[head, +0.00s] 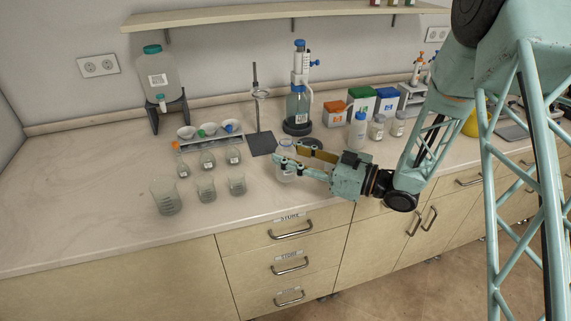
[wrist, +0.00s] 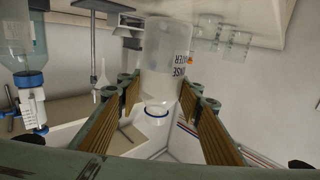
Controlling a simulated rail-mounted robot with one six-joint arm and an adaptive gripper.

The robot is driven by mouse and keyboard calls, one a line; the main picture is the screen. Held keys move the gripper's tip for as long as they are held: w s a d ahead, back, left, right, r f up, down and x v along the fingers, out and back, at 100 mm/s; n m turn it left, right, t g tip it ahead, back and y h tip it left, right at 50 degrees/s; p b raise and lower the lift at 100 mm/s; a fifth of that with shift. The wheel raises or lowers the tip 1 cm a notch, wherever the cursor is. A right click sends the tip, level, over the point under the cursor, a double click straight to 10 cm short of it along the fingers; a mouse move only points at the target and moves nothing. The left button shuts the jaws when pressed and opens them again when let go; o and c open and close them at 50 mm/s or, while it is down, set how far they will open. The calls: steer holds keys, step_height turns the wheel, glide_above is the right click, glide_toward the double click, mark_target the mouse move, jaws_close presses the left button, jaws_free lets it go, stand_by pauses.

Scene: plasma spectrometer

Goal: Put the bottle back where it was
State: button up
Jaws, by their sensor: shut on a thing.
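A translucent white bottle with dark lettering, partly readable as "WATER" (wrist: 165,60), is between the fingers of my gripper (head: 287,160) in the wrist view. My gripper is shut on its sides. In the head view the same pale bottle (head: 286,173) is over the front-middle of the counter, partly hidden by the fingers. It looks upright. I cannot tell whether its base touches the counter.
A stand with a dark base (head: 262,143) and a dispenser bottle (head: 298,105) are behind the gripper. Several glass beakers (head: 237,184) stand to the left. A blue-capped white bottle (head: 357,132) and small jars (head: 377,128) stand to the right. Front-left counter (head: 80,220) is clear.

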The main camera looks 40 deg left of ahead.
steer(key=shift+w+a, duration=0.15)
steer(key=shift+a, duration=0.2)
steer(key=shift+f+b, duration=0.55)
steer(key=shift+f, duration=1.2)
steer(key=shift+f, duration=0.15)
steer(key=o, duration=1)
steer(key=shift+r, duration=0.2)
steer(key=shift+w+d+p, duration=0.3)
steer(key=shift+d, duration=1.7)
steer(key=shift+w+d+p, duration=0.25)
steer(key=shift+w+d, duration=0.05)
steer(key=shift+d, duration=1.65)
steer(key=shift+w+d+p, duration=0.3)
steer(key=shift+d, duration=1.7)
steer(key=shift+w, duration=0.15)
